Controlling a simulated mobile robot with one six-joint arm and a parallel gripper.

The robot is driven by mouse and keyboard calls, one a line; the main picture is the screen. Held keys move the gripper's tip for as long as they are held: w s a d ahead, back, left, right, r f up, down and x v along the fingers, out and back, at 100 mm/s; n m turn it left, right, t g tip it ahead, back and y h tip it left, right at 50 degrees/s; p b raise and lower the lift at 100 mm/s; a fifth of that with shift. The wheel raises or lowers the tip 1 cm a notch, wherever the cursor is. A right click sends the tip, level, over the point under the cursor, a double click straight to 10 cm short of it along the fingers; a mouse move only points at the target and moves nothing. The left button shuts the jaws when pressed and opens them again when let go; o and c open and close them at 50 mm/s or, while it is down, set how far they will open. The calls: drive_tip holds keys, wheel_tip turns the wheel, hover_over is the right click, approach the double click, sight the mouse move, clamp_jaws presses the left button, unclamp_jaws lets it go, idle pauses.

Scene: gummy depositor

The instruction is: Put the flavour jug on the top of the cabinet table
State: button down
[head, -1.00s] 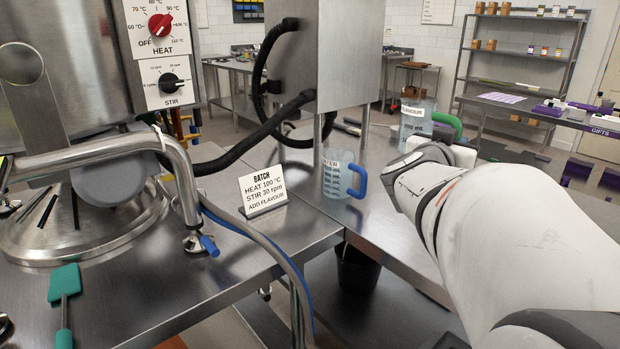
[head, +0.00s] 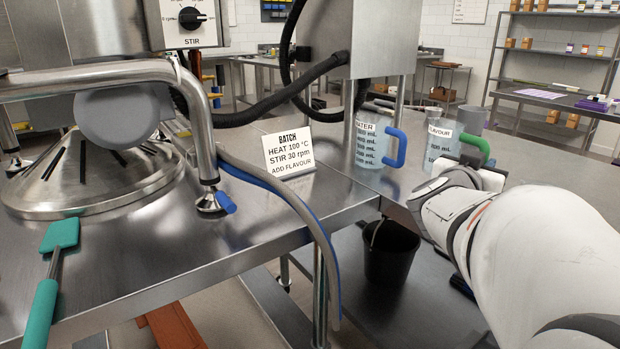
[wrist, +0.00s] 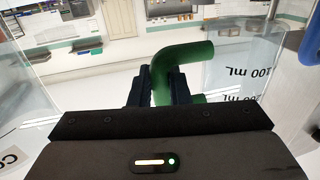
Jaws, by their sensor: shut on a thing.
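The flavour jug (head: 438,140) is a clear measuring jug with a green handle and a "FLAVOUR" label. It stands upright at or just above the steel table top (head: 350,208); I cannot tell whether it touches. My gripper (head: 478,170) is at its right side, shut on the green handle. In the wrist view the two dark fingers (wrist: 163,88) close around the green handle (wrist: 183,60), with the clear jug wall and "100 mL" marks beyond. My arm hides part of the table. I cannot tell which surface is the cabinet table.
The water jug (head: 370,142), with a blue handle, stands just left of the flavour jug. A batch sign (head: 288,150) and hoses are further left. A grey cylindrical container (head: 471,119) is behind the flavour jug. A black bucket (head: 390,252) sits below. The table right of the jug looks clear.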

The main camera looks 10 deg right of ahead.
wheel_tip(320, 180, down, 5)
drive_tip(key=b, duration=0.2)
drive_tip(key=shift+b, duration=0.35)
drive_tip(key=shift+r, duration=0.1)
drive_tip(key=c, duration=1.4)
unclamp_jaws()
drive_tip(key=shift+o, duration=0.2)
